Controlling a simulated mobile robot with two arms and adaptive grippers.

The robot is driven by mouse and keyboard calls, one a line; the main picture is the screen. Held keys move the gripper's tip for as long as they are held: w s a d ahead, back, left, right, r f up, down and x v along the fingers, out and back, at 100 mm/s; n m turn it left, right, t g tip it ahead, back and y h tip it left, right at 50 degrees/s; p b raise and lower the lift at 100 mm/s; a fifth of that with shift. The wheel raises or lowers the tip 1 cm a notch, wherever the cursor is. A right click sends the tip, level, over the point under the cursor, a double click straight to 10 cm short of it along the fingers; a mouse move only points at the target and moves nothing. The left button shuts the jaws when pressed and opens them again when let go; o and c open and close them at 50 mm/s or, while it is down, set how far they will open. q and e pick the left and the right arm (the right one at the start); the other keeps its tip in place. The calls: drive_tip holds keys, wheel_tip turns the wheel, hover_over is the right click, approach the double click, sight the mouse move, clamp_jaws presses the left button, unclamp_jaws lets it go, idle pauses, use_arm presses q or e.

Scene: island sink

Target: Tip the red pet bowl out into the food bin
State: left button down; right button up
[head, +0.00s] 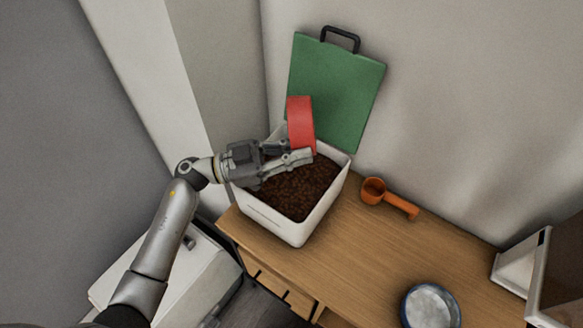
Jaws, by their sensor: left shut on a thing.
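The red pet bowl (299,122) is held over the back part of the food bin. It is tipped on its side, and its inside is hidden from this view. My left gripper (300,152) is shut on the bowl's lower edge. The food bin (287,231) is a white open box on the wooden counter, with brown kibble (298,191) inside. Its green lid (338,90) with a black handle stands raised behind it. My right gripper is not in view.
An orange scoop (374,190) lies on the wooden counter (368,245) right of the bin. A blue-rimmed bowl (431,306) sits near the front right. A white-framed object (522,262) stands at the right edge. Walls close off the back and left.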

sight(303, 127)
use_arm(q)
drive_tip(key=shift+a+h+b, duration=0.3)
drive_tip(key=shift+h+b, duration=0.4)
drive_tip(key=shift+b, duration=0.2)
drive_tip(key=shift+a+r+n+t+h+b, duration=0.3)
drive_tip(key=shift+a+r+t+h+b, duration=0.1)
drive_tip(key=shift+r+h+b, duration=0.4)
idle(0.8)
drive_tip(key=shift+a+f+h+b, duration=0.3)
drive_tip(key=shift+h+b, duration=0.5)
drive_tip(key=shift+b, duration=0.35)
drive_tip(key=shift+n+t+h, duration=0.4)
drive_tip(key=shift+t+h, duration=0.1)
drive_tip(key=shift+h, duration=0.4)
drive_tip(key=shift+a+r+p, duration=0.25)
drive_tip(key=shift+r, duration=0.85)
drive_tip(key=shift+a+r+p, duration=0.2)
drive_tip(key=shift+r+p, duration=0.05)
drive_tip(key=shift+r, duration=0.85)
idle(1.0)
